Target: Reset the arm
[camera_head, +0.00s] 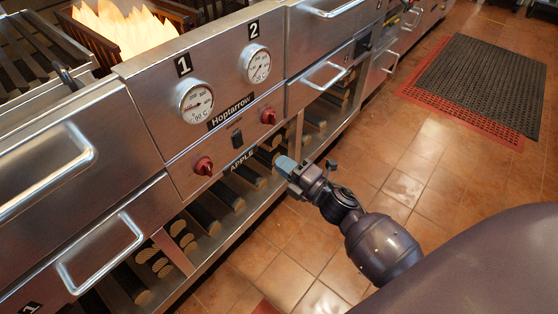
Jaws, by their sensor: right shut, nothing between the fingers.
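My right arm comes in from the lower right, and its gripper (286,165) is shut and empty. It is in front of the steel grill cabinet (140,125), close to the lower shelf opening and below the red knobs. I cannot tell whether the fingertips touch anything. My left arm and gripper are not in view.
The cabinet has two gauges (195,102), a left red knob (203,166), a right red knob (268,117) and bar handles (100,262). Logs (204,218) lie on the lower shelf. Flames (125,30) burn at the top left. Tiled floor (400,150) is open at right, with a dark mat (485,80).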

